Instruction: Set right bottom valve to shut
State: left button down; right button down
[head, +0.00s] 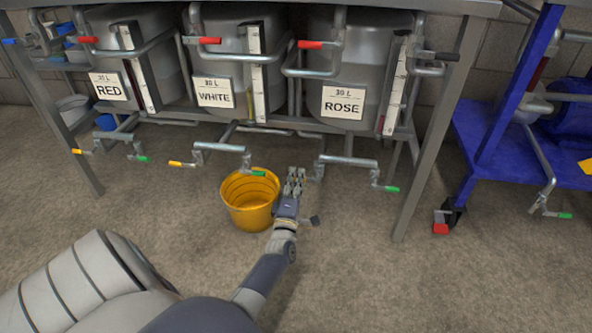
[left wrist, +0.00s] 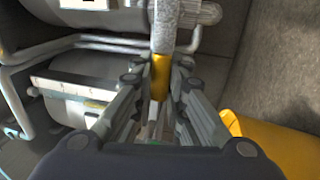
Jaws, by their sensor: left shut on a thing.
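The ROSE tank (head: 343,85) stands at the right of the frame, with a bottom pipe (head: 348,161) below it. A green-handled valve (head: 386,188) is at this pipe's right end. My left gripper (head: 295,178) is at the pipe's left end, where it hides the valve handle in the head view. In the left wrist view a yellow valve handle (left wrist: 160,72) shows between the fingers of my left gripper (left wrist: 158,98), below a grey pipe end (left wrist: 176,22). The gripper is shut on this handle. My right gripper is not in view.
A yellow bucket (head: 250,205) stands on the floor just left of my left gripper; it also shows in the left wrist view (left wrist: 262,142). The WHITE tank's green handle (head: 258,172) is above the bucket. A blue cart (head: 490,150) stands at right. The front floor is clear.

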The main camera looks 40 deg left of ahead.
aim_at(295, 177)
pick_arm(q)
jog(key=shift+s+f, duration=0.15)
jog(key=shift+f, duration=0.2)
jog(key=c, duration=1.6)
grip_release()
jog(key=shift+r, duration=0.1)
jog(key=shift+r, duration=0.1)
jog(key=shift+r, duration=0.5)
notch_tip(295, 177, up, 9)
